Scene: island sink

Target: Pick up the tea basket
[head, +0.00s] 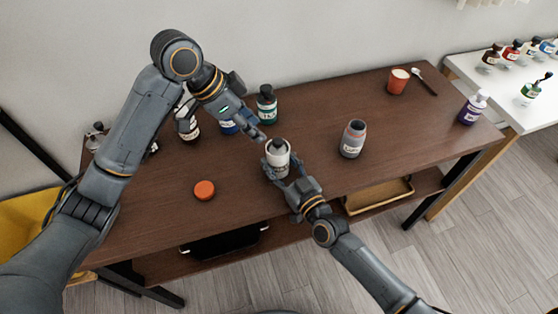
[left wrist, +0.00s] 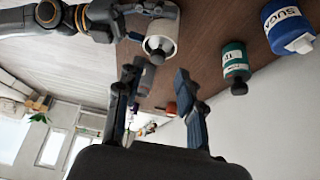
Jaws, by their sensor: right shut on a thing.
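In the left wrist view the jar (left wrist: 154,27) is at the top, with the grey part (left wrist: 158,45) facing me. My left gripper (head: 258,132) hangs just behind and above the jar, empty. Its fingers (left wrist: 157,80) are apart in the left wrist view.
An orange-red lid (head: 204,190) lies left of the jar. A green bottle (head: 266,105), a blue bottle (head: 229,126) and a dark bottle (head: 188,127) stand behind. A grey bottle (head: 353,139) and an orange cup (head: 398,81) stand right. The front left tabletop is mostly clear.

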